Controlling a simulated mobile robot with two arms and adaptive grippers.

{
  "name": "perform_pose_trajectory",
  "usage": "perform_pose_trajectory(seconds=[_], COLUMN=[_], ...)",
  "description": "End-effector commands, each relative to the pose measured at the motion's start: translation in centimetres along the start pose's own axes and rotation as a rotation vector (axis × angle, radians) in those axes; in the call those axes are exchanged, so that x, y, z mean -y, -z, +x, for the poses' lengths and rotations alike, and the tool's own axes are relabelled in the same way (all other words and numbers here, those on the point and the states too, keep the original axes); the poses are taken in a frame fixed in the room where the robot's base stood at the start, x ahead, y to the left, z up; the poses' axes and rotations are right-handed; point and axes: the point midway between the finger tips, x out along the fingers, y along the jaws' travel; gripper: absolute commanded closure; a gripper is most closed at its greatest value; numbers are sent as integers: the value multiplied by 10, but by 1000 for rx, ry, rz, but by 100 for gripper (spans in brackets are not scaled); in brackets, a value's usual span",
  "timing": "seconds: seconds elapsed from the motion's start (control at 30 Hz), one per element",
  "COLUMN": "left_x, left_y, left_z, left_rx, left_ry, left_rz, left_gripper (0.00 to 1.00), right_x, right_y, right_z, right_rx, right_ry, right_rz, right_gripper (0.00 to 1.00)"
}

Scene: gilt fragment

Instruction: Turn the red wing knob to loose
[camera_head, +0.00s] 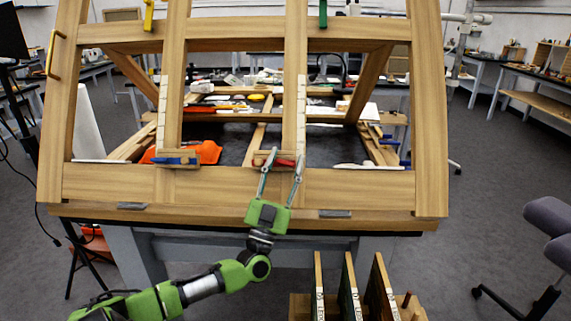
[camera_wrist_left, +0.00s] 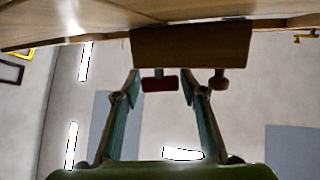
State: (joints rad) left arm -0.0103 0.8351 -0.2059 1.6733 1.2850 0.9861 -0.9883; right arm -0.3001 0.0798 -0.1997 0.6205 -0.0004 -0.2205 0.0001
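The red wing knob (camera_head: 285,163) sits on a small wooden block (camera_head: 259,155) at the lower rail of the wooden frame, right of its middle. My left gripper (camera_head: 283,163) is open, with one fingertip on each side of the knob. In the left wrist view the red knob (camera_wrist_left: 160,84) lies between the two spread fingers (camera_wrist_left: 161,88), with a gap on both sides. It hangs on a short stem from the wooden block (camera_wrist_left: 190,46). A round wooden peg (camera_wrist_left: 218,80) stands to its right, outside the fingers. My right gripper is not in view.
A blue wing knob (camera_head: 174,160) sits on a similar block to the left. The large wooden frame (camera_head: 100,182) stands on a workbench. Below at the right is a rack with upright boards (camera_head: 348,285). A chair (camera_head: 550,225) is at the far right.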

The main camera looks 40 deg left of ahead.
Motion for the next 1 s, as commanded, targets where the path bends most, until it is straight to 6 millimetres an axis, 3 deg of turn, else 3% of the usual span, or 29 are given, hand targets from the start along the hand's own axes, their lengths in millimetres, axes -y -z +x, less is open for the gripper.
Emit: perform_pose_trajectory(seconds=[0.23, 0.33, 0.37, 0.67, 1.0], left_x=[0, 0, 0, 1, 0], left_y=[0, 0, 0, 1, 1], left_z=[1, 1, 1, 2, 2], left_rx=[0, 0, 0, 0, 1], left_ry=[0, 0, 0, 38, 200], left_rz=[0, 0, 0, -10, -45], left_gripper=[61, 87, 91, 91, 91], right_x=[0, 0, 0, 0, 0], right_y=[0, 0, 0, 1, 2], right_z=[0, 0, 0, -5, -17], right_rx=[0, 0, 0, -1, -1], right_ry=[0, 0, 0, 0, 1], right_rz=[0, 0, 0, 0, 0], right_gripper=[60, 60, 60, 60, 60])
